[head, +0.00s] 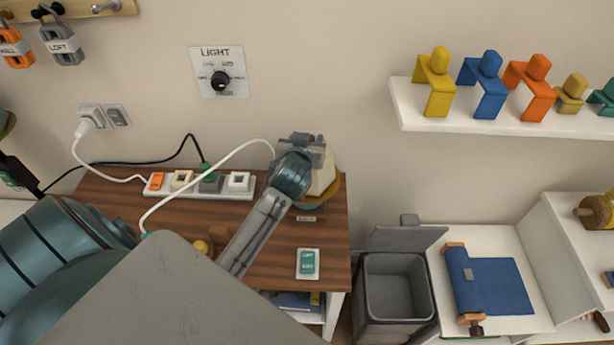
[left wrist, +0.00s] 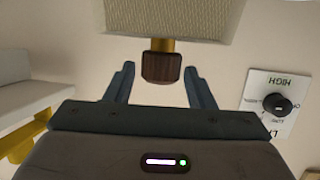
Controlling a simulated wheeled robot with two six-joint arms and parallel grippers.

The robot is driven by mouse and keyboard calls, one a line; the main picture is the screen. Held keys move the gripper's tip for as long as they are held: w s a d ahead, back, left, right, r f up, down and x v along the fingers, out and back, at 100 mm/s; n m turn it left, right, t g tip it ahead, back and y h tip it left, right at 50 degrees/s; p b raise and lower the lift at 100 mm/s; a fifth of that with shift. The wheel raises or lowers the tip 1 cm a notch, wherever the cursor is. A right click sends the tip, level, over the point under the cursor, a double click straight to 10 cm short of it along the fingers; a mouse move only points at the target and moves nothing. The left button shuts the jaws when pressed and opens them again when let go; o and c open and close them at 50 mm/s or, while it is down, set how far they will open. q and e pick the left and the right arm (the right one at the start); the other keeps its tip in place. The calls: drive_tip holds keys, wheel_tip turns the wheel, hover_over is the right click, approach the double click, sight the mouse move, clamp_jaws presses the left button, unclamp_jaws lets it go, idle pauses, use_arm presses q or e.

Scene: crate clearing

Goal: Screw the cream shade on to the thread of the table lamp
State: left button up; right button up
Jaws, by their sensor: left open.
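The cream shade (head: 325,172) is partly hidden behind my left gripper (head: 302,141) in the head view, above a round ochre and teal base of the table lamp (head: 333,192). In the left wrist view, which is upside down, the shade (left wrist: 170,18) fills the top. A dark brown knob (left wrist: 162,68) on a brass stem (left wrist: 162,46) sticks out from it. My left gripper (left wrist: 159,76) is open, with one finger on either side of the knob and gaps on both sides. The thread is hidden. My right gripper is not in view.
The lamp stands on a brown wooden table (head: 270,262) with a power strip (head: 207,187), white cable (head: 188,185) and green-white card (head: 308,264). A light dial (head: 221,81) is on the wall. A grey open bin (head: 392,290) stands right of the table.

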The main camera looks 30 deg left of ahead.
use_arm(q)
drive_tip(key=shift+d+n+g+y, duration=0.15)
drive_tip(key=shift+n+g+y, duration=0.35)
drive_tip(key=shift+n+y, duration=0.35)
drive_tip(key=c, duration=0.7)
drive_tip(key=m+h, duration=0.1)
drive_tip(key=m+t+h, duration=0.1)
drive_tip(key=m+h, duration=0.1)
drive_tip(key=m+t+h, duration=0.1)
drive_tip(key=m+h, duration=0.1)
drive_tip(key=shift+s+a+h, duration=0.1)
drive_tip(key=shift+a+h, duration=0.15)
drive_tip(key=shift+a, duration=0.15)
drive_tip(key=shift+c, duration=0.3)
drive_tip(key=shift+a+f+m+g+h, duration=0.1)
drive_tip(key=shift+m+g+h, duration=0.1)
drive_tip(key=shift+m+h, duration=0.95)
drive_tip(key=shift+a+r+m+g+h, duration=0.1)
drive_tip(key=shift+m+g+h, duration=0.1)
drive_tip(key=shift+m+h, duration=0.95)
drive_tip(key=shift+a+f+m+g+h, duration=0.15)
drive_tip(key=shift+m+h, duration=0.6)
drive_tip(key=shift+h, duration=0.75)
drive_tip(key=o, duration=0.8)
drive_tip(key=shift+d, duration=0.1)
drive_tip(key=shift+c, duration=0.2)
